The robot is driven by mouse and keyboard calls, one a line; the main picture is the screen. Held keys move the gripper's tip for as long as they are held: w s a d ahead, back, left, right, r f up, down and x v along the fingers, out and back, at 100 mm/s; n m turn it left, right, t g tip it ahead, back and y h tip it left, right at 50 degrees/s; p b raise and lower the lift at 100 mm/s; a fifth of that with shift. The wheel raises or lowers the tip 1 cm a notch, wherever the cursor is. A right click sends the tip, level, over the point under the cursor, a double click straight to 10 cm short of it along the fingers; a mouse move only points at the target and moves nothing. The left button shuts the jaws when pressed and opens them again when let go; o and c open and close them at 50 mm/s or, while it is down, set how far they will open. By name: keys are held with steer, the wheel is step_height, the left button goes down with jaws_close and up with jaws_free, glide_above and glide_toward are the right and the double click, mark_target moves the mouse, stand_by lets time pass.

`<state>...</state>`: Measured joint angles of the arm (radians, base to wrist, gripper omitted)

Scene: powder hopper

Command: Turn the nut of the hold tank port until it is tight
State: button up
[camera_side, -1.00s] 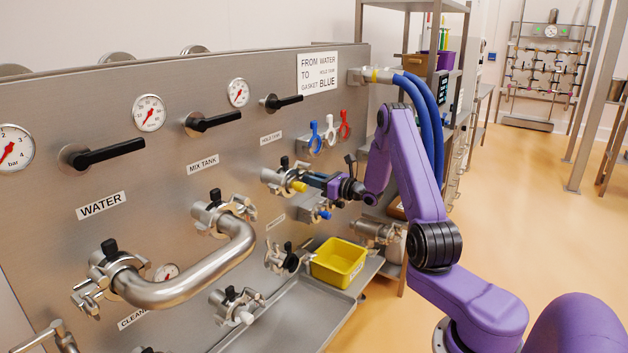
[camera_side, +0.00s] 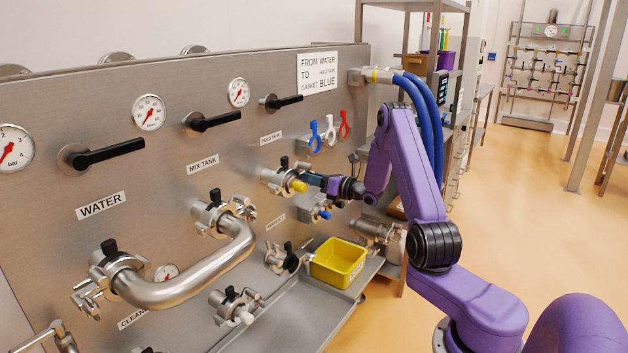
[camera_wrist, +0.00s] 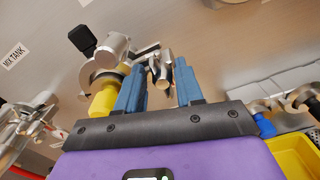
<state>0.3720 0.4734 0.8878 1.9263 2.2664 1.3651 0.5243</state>
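The hold tank port (camera_side: 272,177) is on the steel panel under the HOLD TANK label (camera_side: 271,137). It has a metal clamp with a black knob and a yellow cap (camera_side: 299,186). In the wrist view, the port (camera_wrist: 108,58) is at upper left, with the yellow cap (camera_wrist: 103,101) beside my left finger. The clamp's metal nut (camera_wrist: 162,68) shows in the gap between my two blue fingers. My gripper (camera_wrist: 159,80) is open, with a visible gap on both sides of the nut. In the side view, my gripper (camera_side: 314,180) reaches the port from the right.
A yellow bin (camera_side: 339,262) stands on the steel tray at lower right. A bent pipe (camera_side: 190,278) joins two ports at left. Blue, white and red clips (camera_side: 330,130) hang above my gripper.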

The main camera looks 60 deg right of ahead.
steer(key=s, duration=0.9)
steer(key=w+a+f+n+g+y, duration=0.25)
steer(key=a+n+y, duration=0.25)
steer(key=a, duration=0.3)
steer(key=w+a+f+n+g+y, duration=0.1)
steer(key=a+n+g+y, duration=0.35)
steer(key=a, duration=0.45)
steer(key=s+a+r+n+g+y, duration=0.1)
steer(key=s+a+r+n+g, duration=0.1)
steer(key=s+a+n+g, duration=0.35)
steer(key=s+a+r+n+g+y, duration=0.1)
steer(key=s+a+n+g+y, duration=0.15)
steer(key=a+n, duration=0.55)
steer(key=s+a+r+n+g+h, duration=0.2)
steer(key=s+a+n+g+h, duration=0.55)
steer(key=s, duration=0.65)
steer(key=s+r+n+t+h, duration=0.1)
steer(key=s+n+t+h, duration=0.1)
steer(key=s+n, duration=0.4)
steer(key=s+d+n+t+h, duration=0.1)
steer(key=s+n, duration=0.5)
steer(key=n, duration=0.9)
steer(key=shift+d+r+t+h, duration=0.2)
steer(key=shift+r+t+h, duration=0.2)
steer(key=shift+t+h, duration=0.5)
